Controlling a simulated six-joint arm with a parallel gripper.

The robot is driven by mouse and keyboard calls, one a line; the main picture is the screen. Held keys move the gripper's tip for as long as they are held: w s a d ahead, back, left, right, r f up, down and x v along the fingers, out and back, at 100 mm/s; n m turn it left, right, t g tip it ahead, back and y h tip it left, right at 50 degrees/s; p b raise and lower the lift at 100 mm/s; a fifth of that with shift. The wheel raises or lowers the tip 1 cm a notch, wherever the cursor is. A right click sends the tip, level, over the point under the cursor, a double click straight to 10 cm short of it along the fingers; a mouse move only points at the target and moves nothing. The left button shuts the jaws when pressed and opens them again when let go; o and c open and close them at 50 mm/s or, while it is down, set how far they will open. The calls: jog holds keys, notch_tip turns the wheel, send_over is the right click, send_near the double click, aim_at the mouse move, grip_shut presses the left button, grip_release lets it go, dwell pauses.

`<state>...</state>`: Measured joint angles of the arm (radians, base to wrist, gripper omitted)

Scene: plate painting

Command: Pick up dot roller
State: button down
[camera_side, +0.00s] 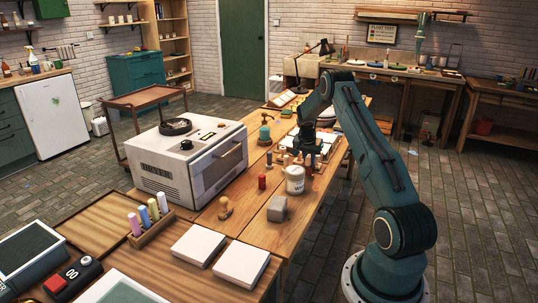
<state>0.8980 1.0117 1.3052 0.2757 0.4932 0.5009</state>
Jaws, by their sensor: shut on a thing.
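My gripper (307,147) is at the middle of the long wooden table, low over the work area behind the white jar. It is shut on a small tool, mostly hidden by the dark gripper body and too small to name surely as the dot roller. Several small upright tools (284,159) stand just below and left of my gripper. A wooden-handled tool (225,208) stands apart on the table, nearer the camera.
A white jar (294,182), a red cylinder (262,182) and a grey block (277,209) stand in front of my gripper. A white kiln-like oven (187,160) stands left. Two white slabs (241,264) and a rack of coloured sticks (150,220) lie nearer.

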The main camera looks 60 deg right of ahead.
notch_tip(320, 180, up, 18)
jog(key=shift+r, duration=0.2)
dwell(0.8)
